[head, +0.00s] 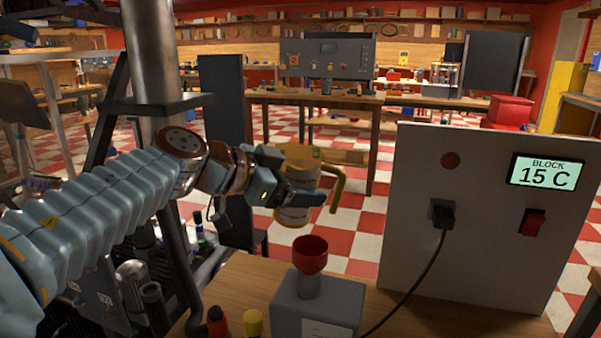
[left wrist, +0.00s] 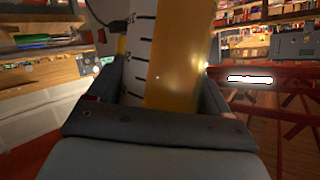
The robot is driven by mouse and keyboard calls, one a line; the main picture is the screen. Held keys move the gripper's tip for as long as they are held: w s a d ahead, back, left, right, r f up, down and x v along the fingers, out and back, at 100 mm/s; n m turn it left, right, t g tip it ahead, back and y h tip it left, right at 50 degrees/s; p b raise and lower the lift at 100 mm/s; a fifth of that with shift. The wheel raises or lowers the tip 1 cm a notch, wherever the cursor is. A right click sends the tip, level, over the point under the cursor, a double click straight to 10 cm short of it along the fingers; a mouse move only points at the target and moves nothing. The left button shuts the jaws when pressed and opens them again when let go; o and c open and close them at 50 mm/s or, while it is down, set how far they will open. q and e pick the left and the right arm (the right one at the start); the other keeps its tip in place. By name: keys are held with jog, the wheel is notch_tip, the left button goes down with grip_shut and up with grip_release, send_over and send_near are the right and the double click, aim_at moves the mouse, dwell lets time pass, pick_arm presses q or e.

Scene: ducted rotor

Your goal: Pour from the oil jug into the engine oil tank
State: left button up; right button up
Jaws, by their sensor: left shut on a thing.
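The oil jug (head: 297,213) has a white body with an amber part and a yellow spout that points right. My left gripper (head: 305,196) is shut on the jug and holds it in the air. In the left wrist view the jug (left wrist: 175,60) fills the space between the fingers, showing a scale with black marks and amber oil. The engine oil tank (head: 318,305) is a grey box on the wooden table, with a red funnel (head: 310,256) on its neck. The jug is above and slightly left of the funnel, apart from it. My right gripper is not in view.
A grey panel (head: 480,270) with a display reading "BLOCK 15 C", a red switch and a plugged black cable (head: 415,283) stands right of the tank. Red and yellow caps (head: 253,322) stand left of it. Behind is checkered floor with workbenches.

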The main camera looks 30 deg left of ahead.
pick_arm(q)
jog(key=shift+w+a+f+m+y, duration=0.15)
jog(key=shift+f+m, duration=0.2)
jog(key=shift+f, duration=0.2)
jog(key=shift+w+a+f+m+y, duration=0.1)
jog(key=shift+f+m+y, duration=0.05)
jog(key=shift+f+m, duration=0.3)
jog(key=shift+a+f+m+t+y, duration=0.15)
jog(key=shift+f+m+t+y, duration=0.15)
jog(key=shift+f+m+t, duration=0.3)
jog(key=b, duration=0.2)
jog(key=shift+w+a+f+b, duration=0.1)
jog(key=shift+a+f+b, duration=0.05)
jog(key=shift+f+b, duration=0.25)
jog(key=shift+r, duration=0.25)
jog(key=shift+f, duration=0.1)
jog(key=shift+a+f+m+b, duration=0.1)
jog(key=shift+f+m+b, duration=0.2)
jog(key=shift+m, duration=0.1)
jog(key=shift+y, duration=0.3)
jog(key=shift+t, duration=0.3)
dwell(0.8)
jog(key=shift+a+m+b, duration=0.1)
jog(key=shift+m+b, duration=0.3)
jog(key=shift+m, duration=0.1)
